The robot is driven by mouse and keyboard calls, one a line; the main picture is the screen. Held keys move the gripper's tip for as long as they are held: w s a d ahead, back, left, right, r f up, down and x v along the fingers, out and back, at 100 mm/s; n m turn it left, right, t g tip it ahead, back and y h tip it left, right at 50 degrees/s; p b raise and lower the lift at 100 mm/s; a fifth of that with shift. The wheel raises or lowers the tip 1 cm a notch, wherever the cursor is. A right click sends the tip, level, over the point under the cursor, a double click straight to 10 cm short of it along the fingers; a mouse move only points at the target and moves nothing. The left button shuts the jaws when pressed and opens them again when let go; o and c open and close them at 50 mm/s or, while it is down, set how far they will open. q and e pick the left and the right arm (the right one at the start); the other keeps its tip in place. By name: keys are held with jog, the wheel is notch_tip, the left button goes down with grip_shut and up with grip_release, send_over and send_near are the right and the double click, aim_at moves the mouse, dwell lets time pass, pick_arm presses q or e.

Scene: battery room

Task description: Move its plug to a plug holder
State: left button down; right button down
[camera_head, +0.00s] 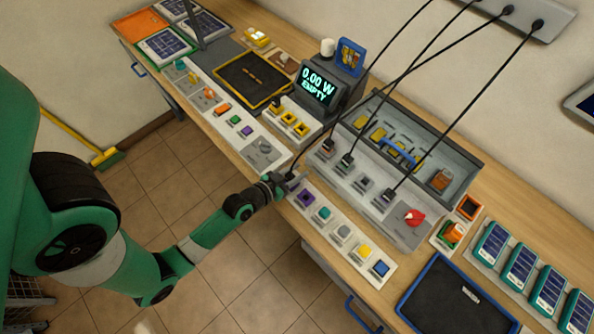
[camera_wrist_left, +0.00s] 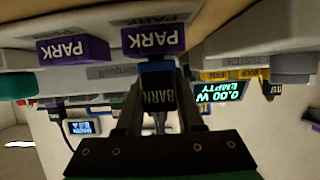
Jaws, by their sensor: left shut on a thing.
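My left gripper (camera_head: 285,180) is shut on a dark plug whose face reads BARN, seen between the fingers in the left wrist view (camera_wrist_left: 158,92). The plug is mostly hidden by the gripper in the head view. A purple block (camera_head: 305,197) sits on the front strip, just right of my gripper. In the wrist view a purple PARK block (camera_wrist_left: 153,40) lies right by the plug's tip; whether they touch I cannot tell. Another purple PARK block (camera_wrist_left: 72,48) is to its left. More coloured blocks, teal (camera_head: 322,213), grey (camera_head: 342,231), yellow (camera_head: 363,250) and blue (camera_head: 380,268), continue the strip.
A grey panel with dark plugs (camera_head: 346,160) and a red knob (camera_head: 415,217) stands behind the strip. Cables from the wall sockets (camera_head: 538,24) hang across it. A display (camera_head: 318,85) reads 0.00 W EMPTY. A dark tray (camera_head: 455,300) lies at front right.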

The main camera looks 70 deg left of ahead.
pick_arm(q)
jog(key=shift+f, duration=0.25)
jog(key=c, duration=0.8)
grip_release()
